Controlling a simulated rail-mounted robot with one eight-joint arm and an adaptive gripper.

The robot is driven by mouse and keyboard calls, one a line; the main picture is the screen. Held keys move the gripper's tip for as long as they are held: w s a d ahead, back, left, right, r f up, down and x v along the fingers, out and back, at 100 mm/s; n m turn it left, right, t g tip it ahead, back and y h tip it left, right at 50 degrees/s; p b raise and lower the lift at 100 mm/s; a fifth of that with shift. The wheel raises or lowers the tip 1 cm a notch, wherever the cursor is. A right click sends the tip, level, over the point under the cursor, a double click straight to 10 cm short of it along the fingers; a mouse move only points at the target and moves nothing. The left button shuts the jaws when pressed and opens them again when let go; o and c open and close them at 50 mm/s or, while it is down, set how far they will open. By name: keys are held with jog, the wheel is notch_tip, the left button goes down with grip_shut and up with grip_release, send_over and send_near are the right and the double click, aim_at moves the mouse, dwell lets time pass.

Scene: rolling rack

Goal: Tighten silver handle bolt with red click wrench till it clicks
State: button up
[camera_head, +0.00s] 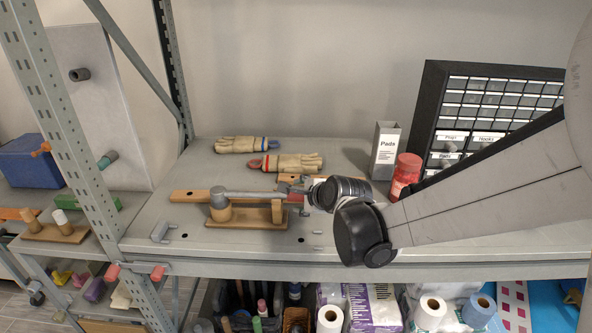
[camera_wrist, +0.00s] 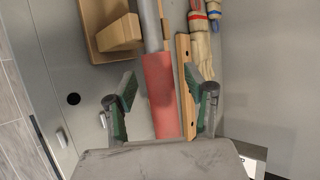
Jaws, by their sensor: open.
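The red click wrench has a grey shaft (camera_head: 255,195) and a red grip (camera_wrist: 160,95). I cannot tell whether that end is seated on a bolt. The silver handle bolt cannot be made out clearly. My gripper (camera_wrist: 160,80) is open, with a green-padded finger on each side of the red grip and visible gaps. In the head view my wrist hides most of the grip.
A wooden strip (camera_wrist: 185,85) lies along the grip's right side in the wrist view. Work gloves (camera_head: 292,163) lie behind. A rack post (camera_head: 62,125) rises left.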

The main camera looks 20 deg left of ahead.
jog(key=shift+w+a+f, duration=0.25)
jog(key=shift+a+f, duration=0.05)
grip_shut()
dwell(0.4)
